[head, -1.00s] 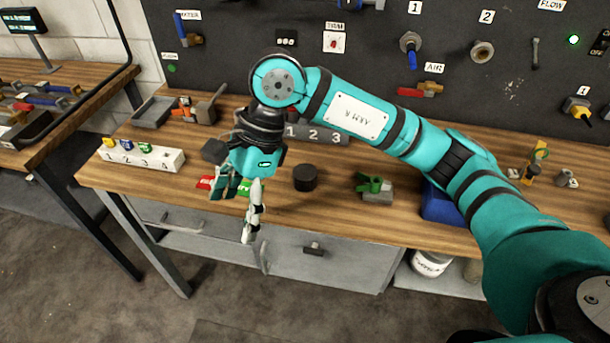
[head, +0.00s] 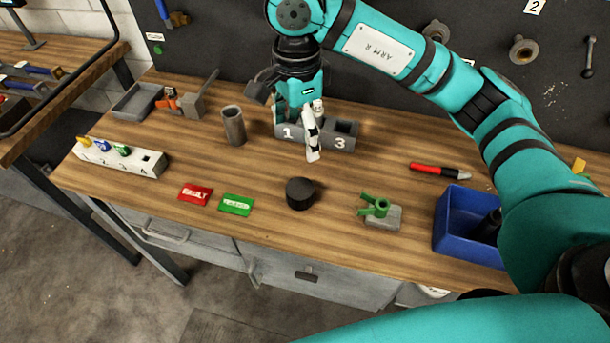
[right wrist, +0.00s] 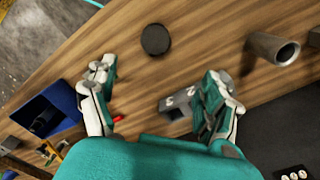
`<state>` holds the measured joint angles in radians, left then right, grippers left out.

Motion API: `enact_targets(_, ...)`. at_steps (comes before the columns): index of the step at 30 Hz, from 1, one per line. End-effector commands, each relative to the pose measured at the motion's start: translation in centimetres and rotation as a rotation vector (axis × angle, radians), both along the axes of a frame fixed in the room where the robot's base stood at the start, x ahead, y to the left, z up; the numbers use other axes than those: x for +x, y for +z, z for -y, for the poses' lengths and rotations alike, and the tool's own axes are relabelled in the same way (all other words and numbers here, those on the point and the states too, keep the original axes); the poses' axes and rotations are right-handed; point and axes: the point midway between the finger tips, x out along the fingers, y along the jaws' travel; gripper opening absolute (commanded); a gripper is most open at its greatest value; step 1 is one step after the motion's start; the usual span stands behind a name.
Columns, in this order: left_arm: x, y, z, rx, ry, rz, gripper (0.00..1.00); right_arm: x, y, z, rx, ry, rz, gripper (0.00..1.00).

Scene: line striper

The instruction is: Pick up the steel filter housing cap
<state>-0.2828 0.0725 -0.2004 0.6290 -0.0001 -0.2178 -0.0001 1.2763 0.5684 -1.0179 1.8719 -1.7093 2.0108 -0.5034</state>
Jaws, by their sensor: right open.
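A dark, round, flat-topped cylinder (head: 300,193) stands on the bench toward the front; it also shows in the right wrist view (right wrist: 155,40). It is the most cap-like thing, but I cannot tell if it is steel. A grey open-topped tube (head: 233,126) stands upright behind it to the left; the right wrist view shows its hollow mouth (right wrist: 286,53). My right gripper (head: 298,122) is open and empty, above the grey numbered block (head: 346,140), partly hiding it. Its spread fingers show in the right wrist view (right wrist: 160,75). My left gripper is out of view.
Red (head: 195,194) and green (head: 236,205) tags lie left of the dark cylinder. A green-topped clamp (head: 380,212) and blue bin (head: 458,226) stand right. A white numbered block (head: 118,160) is at left. Bench around the cylinder is clear.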

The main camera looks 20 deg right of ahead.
Motion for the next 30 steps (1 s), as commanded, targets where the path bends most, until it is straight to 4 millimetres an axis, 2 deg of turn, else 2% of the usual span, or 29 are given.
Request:
enact_targets(9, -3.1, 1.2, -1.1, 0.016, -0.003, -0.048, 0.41, -0.2, -5.9, 0.0, 0.0, -0.001, -0.008, 0.83)
enact_targets(12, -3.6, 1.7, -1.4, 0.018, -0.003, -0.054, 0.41, -0.3, -8.0, 0.0, 0.0, -0.001, -0.008, 0.83)
enact_targets(18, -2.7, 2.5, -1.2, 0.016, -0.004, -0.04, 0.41, -0.2, -11.1, 0.0, 0.0, -0.001, -0.005, 0.83)
enact_targets(24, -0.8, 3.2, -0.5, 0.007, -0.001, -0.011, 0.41, -0.4, -12.3, 0.0, 0.0, 0.001, -0.004, 0.83)
enact_targets(30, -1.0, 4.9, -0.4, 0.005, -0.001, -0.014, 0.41, -0.9, -15.2, 0.1, 0.0, -0.001, -0.006, 0.83)
